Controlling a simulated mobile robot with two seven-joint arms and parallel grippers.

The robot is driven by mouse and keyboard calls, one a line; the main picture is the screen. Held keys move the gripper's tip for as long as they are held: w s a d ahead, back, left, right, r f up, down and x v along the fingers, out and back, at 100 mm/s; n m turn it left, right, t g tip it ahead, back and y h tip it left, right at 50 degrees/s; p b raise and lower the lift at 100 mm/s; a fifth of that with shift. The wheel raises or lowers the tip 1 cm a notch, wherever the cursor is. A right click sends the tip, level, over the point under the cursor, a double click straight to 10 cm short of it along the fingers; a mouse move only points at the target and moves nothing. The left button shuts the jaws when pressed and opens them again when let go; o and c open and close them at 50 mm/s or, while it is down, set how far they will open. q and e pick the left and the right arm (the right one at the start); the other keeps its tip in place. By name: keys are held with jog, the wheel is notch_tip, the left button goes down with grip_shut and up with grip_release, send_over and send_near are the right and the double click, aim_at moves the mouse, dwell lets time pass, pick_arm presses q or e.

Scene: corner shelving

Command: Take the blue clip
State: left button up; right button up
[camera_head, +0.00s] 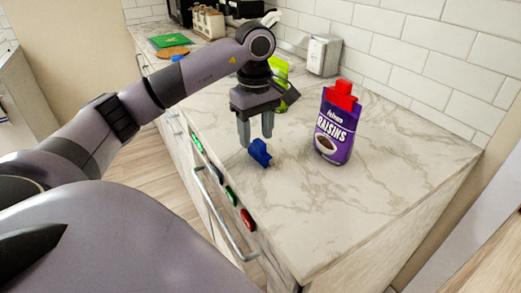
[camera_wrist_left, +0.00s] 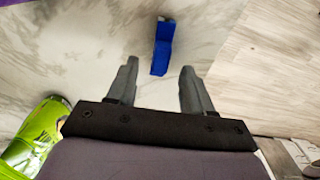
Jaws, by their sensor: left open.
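The blue clip (camera_head: 260,152) lies on the marble countertop near its front edge. In the left wrist view the blue clip (camera_wrist_left: 162,48) shows ahead of the fingertips, roughly centred between them. My left gripper (camera_head: 256,143) points down above the counter, just beside the clip in the head view. It is open and empty, and in the left wrist view its two fingers (camera_wrist_left: 159,72) stand apart. I cannot tell exactly how high the fingertips are above the counter. My right gripper is not in view.
A purple raisins bag with a red clip (camera_head: 337,122) stands to the right of the blue clip. A green package (camera_head: 281,70) is behind my left gripper; it also shows in the left wrist view (camera_wrist_left: 38,132). The right counter is clear.

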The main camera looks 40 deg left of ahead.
aim_at(256, 139)
pick_arm(q)
jog(key=shift+f, duration=1.9)
grip_shut()
jog(key=shift+r, duration=0.2)
